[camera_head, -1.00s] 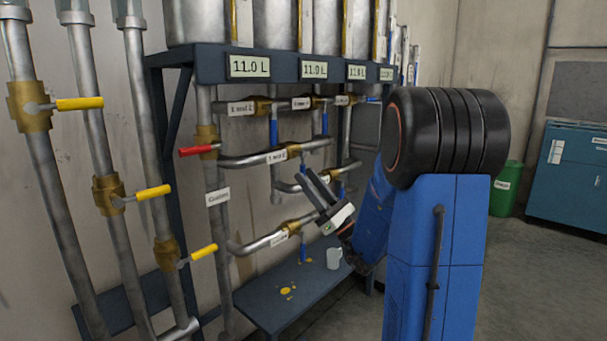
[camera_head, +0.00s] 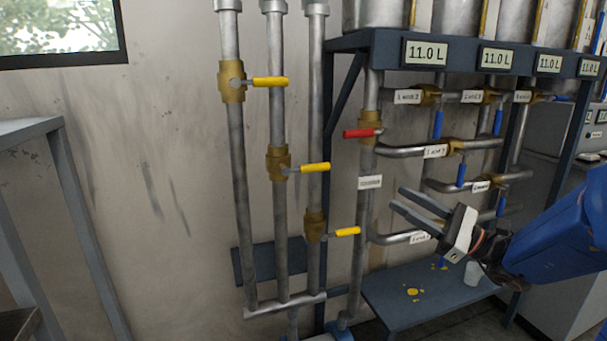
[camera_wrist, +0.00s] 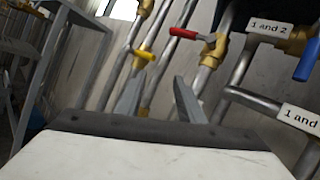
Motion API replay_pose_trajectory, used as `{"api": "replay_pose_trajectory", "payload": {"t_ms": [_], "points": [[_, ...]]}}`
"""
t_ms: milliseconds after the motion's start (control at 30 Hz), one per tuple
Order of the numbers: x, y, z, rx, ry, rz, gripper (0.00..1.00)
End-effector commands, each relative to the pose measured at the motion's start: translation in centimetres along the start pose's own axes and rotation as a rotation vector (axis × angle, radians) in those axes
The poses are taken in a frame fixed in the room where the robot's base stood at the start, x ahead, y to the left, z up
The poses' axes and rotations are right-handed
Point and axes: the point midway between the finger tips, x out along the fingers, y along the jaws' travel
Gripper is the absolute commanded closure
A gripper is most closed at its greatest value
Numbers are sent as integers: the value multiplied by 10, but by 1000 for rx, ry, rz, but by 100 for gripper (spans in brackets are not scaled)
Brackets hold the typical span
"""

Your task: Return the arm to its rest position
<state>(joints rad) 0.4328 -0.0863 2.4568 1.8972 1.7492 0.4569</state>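My gripper (camera_head: 396,198) is at the right of the head view, on the end of my blue arm, in front of the pipes and above the low bench. Its two dark fingers point up and left and stand apart. In the wrist view the fingers (camera_wrist: 158,80) are also apart, with nothing held between them. The arm is stretched out from the right edge of the head view; its rear part is out of the picture.
Pipes with yellow-handled valves (camera_head: 315,168) and a red-handled valve (camera_head: 362,133) stand near my gripper. A rack (camera_head: 385,55) carries tanks reading 11.0 L. A white cup (camera_head: 473,273) and yellow spills (camera_head: 413,292) are on the bench (camera_head: 390,310). A grey frame (camera_head: 75,200) stands left.

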Motion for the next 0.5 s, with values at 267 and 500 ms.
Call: {"api": "replay_pose_trajectory", "payload": {"t_ms": [267,500], "points": [[9,142,-24,-198,281,446,65],[-40,227,-50,-466,499,820,65]]}}
